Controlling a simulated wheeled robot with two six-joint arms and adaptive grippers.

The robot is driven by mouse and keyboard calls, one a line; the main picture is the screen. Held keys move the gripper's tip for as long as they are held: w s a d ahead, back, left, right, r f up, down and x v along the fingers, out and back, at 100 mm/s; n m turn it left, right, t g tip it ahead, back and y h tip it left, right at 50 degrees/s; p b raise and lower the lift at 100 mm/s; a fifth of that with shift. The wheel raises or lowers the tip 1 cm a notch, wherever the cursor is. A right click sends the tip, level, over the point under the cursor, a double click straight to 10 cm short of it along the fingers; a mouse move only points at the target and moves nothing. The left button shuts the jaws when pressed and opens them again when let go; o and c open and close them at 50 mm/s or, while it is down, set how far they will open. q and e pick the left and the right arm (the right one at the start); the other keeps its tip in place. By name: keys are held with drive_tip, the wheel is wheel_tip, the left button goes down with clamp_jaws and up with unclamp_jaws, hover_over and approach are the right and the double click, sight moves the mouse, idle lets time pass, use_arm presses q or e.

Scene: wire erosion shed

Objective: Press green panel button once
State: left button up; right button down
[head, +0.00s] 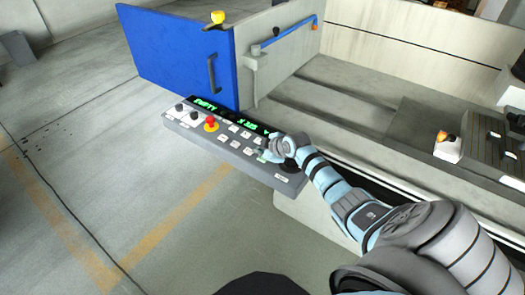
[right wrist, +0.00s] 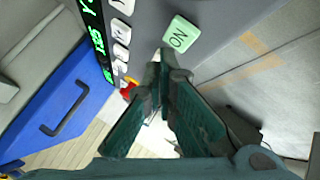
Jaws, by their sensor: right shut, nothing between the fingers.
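The control panel (head: 227,155) juts out from the machine, with white keys, black knobs and a green-lettered display. The green button (right wrist: 181,35) is marked ON and shows in the right wrist view. In the head view my right gripper largely covers that part of the panel. My right gripper (head: 268,151) is shut and empty over the right part of the panel. In the right wrist view its fingertips (right wrist: 165,62) are together just below and left of the green button. I cannot tell whether they touch the panel. My left gripper is not in view.
A red mushroom button (head: 211,124) stands up from the panel left of the white keys. A blue door (head: 180,58) with a handle stands behind the panel. The machine's open tank (head: 350,110) lies behind my right arm. The floor left of the panel is clear.

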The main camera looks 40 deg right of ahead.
sight(261, 159)
drive_tip(key=shift+f+b, duration=0.35)
drive_tip(key=shift+f, duration=0.1)
drive_tip(key=shift+f+b, duration=0.35)
idle(0.7)
idle(0.3)
drive_tip(key=shift+r+p, duration=0.75)
drive_tip(key=shift+r, duration=0.1)
wheel_tip(261, 159, up, 5)
drive_tip(key=p, duration=0.4)
drive_tip(key=shift+r+p, duration=0.1)
drive_tip(key=shift+p, duration=0.3)
